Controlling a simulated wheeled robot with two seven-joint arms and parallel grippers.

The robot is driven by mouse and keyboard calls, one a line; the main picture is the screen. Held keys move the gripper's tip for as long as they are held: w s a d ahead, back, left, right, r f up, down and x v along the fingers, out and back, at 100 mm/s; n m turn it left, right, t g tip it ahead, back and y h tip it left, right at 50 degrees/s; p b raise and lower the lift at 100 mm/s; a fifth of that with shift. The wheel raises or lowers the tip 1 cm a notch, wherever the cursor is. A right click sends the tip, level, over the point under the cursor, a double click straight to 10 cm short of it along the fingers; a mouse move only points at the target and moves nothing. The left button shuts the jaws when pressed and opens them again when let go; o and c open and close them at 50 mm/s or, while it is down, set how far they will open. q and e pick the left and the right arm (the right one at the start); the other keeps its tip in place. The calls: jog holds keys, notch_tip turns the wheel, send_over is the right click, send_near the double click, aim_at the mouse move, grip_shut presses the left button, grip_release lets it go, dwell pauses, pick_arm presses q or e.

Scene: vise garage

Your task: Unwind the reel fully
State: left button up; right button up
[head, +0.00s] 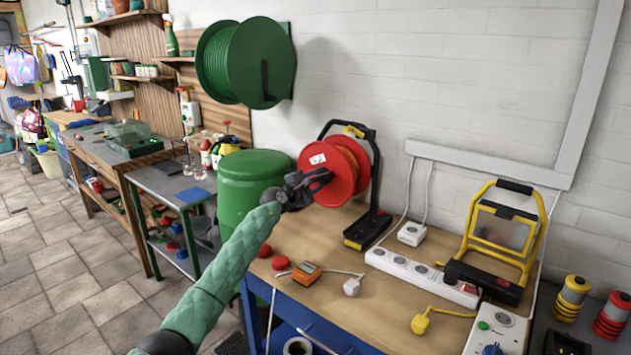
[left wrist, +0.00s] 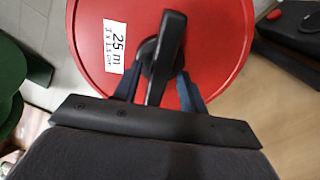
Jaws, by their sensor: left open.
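A red cable reel (head: 345,160) stands upright in a black frame (head: 372,222) at the back left of the wooden workbench. In the left wrist view the red disc (left wrist: 222,40) fills the upper middle and carries a white label (left wrist: 115,46) reading "25 m". My left gripper (head: 320,181) is in front of the disc. In the left wrist view its open fingers (left wrist: 157,88) are on either side of a black crank handle (left wrist: 166,55); I cannot tell whether they touch it. The cable on the reel is mostly hidden by the disc.
A white power strip (head: 410,268), a yellow work light (head: 500,240), a white plug (head: 352,286) and a yellow plug (head: 421,323) are on the bench. A green barrel (head: 245,190) stands left of the reel. A green hose reel (head: 245,62) hangs above.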

pick_arm(q)
jog(key=shift+w+d, duration=0.2)
jog(key=shift+w, duration=0.05)
jog(key=shift+c, duration=0.2)
grip_shut()
jog(key=shift+r, duration=0.1)
